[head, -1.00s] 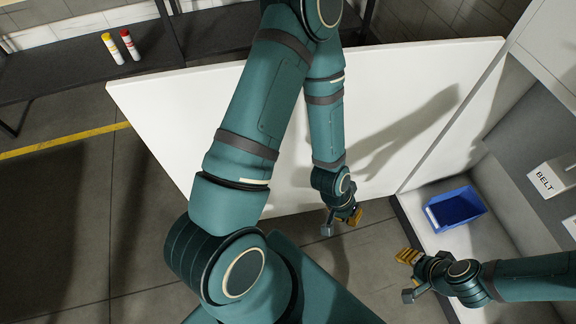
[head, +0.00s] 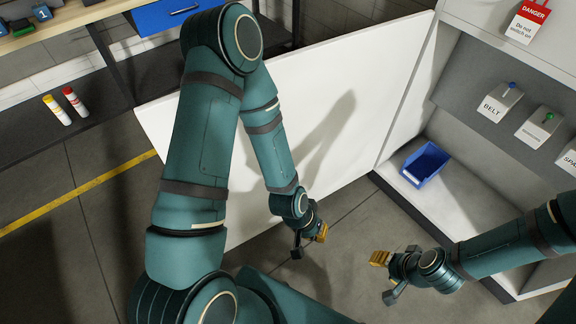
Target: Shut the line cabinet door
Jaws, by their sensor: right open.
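The line cabinet door (head: 345,110) is a large white panel. It stands open, swung out to the left from the cabinet (head: 490,45). My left arm crosses in front of it and hides part of it. My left gripper (head: 309,243) is near the door's lower edge, with its fingers apart and empty; I cannot tell whether it touches the door. My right gripper (head: 385,277) is open and empty, in front of the cabinet's lower opening and apart from the door.
A blue bin (head: 425,164) sits on the cabinet's floor. Labelled blocks, one reading BELT (head: 496,103), are inside, and a red danger tag (head: 530,22) hangs above. A dark shelf (head: 100,110) with two small bottles (head: 66,106) stands at left. Floor shows between my grippers.

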